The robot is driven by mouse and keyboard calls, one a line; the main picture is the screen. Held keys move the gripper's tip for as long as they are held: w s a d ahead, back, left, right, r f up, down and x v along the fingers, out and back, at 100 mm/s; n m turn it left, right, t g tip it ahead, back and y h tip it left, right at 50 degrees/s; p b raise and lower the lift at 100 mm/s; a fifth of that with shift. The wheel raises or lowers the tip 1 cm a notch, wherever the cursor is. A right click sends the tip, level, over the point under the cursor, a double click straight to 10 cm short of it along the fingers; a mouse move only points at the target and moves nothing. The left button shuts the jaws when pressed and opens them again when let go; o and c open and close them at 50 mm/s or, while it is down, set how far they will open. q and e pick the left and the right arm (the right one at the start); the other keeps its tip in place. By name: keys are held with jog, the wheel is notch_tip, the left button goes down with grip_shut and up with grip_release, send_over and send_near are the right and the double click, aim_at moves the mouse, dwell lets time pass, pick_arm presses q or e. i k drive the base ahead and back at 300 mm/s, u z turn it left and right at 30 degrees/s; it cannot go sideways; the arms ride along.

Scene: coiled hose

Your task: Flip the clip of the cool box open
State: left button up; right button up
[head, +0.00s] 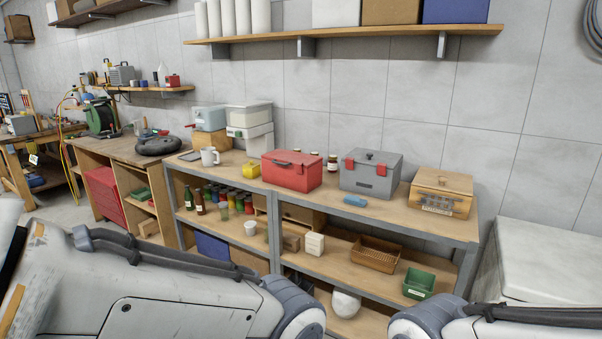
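A grey lidded box (368,180) stands on the top of the metal-framed shelf unit, right of centre. It has a dark knob on its lid and two red clips, a left one (350,166) and a right one (381,168), on its front upper edge. It looks like the cool box. The lid looks closed; whether each clip is latched is too small to tell. My arms cross the bottom of the view, well in front of the box and apart from it. Neither gripper shows.
A red box (291,171) stands left of the grey box and a wooden box (440,191) to its right. A small blue object (355,201) lies in front. The shelf unit's front edge (385,226) lies between my arms and the boxes.

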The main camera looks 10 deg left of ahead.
aim_at(297, 164)
jog(key=u, duration=0.35)
jog(key=i, duration=0.95)
jog(key=u, duration=0.6)
jog(key=i, duration=0.95)
jog(key=z, duration=0.45)
jog(key=i, duration=1)
jog(key=z, duration=0.55)
